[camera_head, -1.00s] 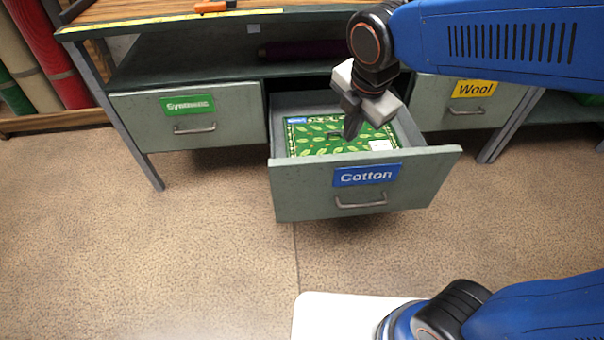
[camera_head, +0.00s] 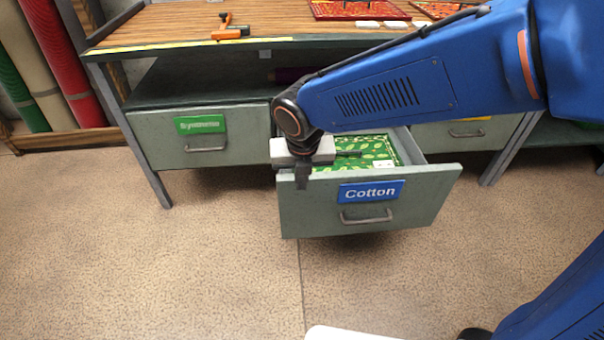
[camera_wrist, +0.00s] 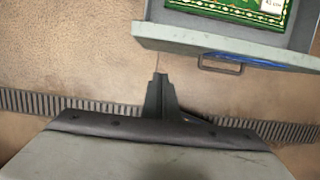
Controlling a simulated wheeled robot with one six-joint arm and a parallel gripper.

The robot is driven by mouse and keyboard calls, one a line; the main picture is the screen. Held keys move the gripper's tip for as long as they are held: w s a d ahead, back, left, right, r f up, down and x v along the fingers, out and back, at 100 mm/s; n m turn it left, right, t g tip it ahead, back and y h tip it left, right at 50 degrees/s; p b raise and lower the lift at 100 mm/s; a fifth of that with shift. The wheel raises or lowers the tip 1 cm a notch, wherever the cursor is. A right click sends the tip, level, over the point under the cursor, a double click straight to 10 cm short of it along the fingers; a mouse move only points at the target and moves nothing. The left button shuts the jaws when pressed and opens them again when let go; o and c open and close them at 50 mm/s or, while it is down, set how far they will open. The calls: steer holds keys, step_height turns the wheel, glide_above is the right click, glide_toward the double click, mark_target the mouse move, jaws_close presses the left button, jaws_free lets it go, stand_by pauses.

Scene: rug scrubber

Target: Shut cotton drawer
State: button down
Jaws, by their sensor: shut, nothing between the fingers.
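The cotton drawer (camera_head: 300,211) is pulled out from the middle of the bench, with a blue "Cotton" label and a metal handle (camera_head: 367,218) on its front. A green patterned rug sample (camera_head: 370,150) lies inside it. My gripper (camera_head: 302,183) is shut and empty, pointing down at the left end of the drawer front in the head view. In the wrist view my gripper (camera_wrist: 159,78) shows over the floor, in front of the drawer front (camera_wrist: 215,42) and apart from it in the picture. The wrist view also shows the handle (camera_wrist: 245,66) and part of the rug sample (camera_wrist: 240,8).
The closed synthetic drawer (camera_head: 200,150) is on the left. Another closed drawer (camera_head: 465,135) is on the right, partly covered by my arm. The benchtop (camera_head: 170,22) holds an orange-handled tool (camera_head: 228,33) and a red rug (camera_head: 355,9). The floor in front is clear.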

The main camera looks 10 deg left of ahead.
steer(key=w+a+f, duration=0.1)
steer(key=w+f, duration=0.4)
steer(key=shift+a, duration=0.25)
steer(key=shift+w, duration=0.15)
